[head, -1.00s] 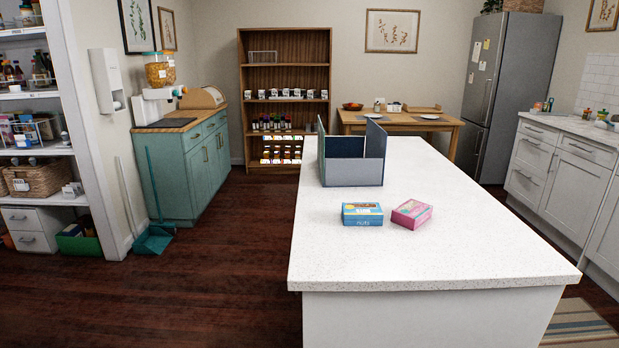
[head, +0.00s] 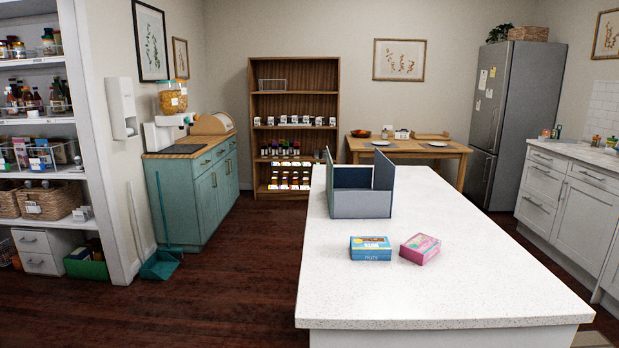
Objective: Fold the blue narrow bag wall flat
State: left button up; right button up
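The blue bag (head: 361,204) stands open on the white island counter, toward its far left part. Its front wall is low and grey-blue. Two taller narrow walls stand upright, one at the left (head: 330,181) and one at the right (head: 384,180). The dark blue inside of the back wall (head: 352,178) shows between them. In front of the bag lie a blue nuts box (head: 370,248) and a pink box (head: 420,248), apart from it. Neither of my grippers shows in the head view.
The white island (head: 440,290) has a wide clear top in front and to the right of the boxes. Dark wooden floor (head: 220,290) lies open to its left. A teal cabinet (head: 195,195) and pantry shelves stand further left.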

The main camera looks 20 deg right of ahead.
aim_at(343, 177)
jog(key=i+j+u, duration=0.2)
jog(key=i+j, duration=0.15)
jog(key=i, duration=0.15)
jog(key=i+j+u, duration=0.15)
jog(key=i, duration=0.35)
jog(key=i+j+u, duration=0.2)
jog(key=i, duration=0.3)
jog(key=i+z, duration=0.2)
jog(key=i, duration=0.35)
jog(key=i+j+z, duration=0.2)
jog(key=i, duration=0.35)
jog(key=i+z, duration=0.5)
jog(key=i, duration=0.6)
jog(key=i+z, duration=0.15)
jog(key=i, duration=0.6)
jog(key=i+z, duration=0.15)
jog(key=i, duration=0.6)
jog(key=i+j+z, duration=0.15)
jog(key=i, duration=0.65)
jog(key=i+z, duration=0.45)
jog(key=i+j+z, duration=0.25)
jog(key=z, duration=0.2)
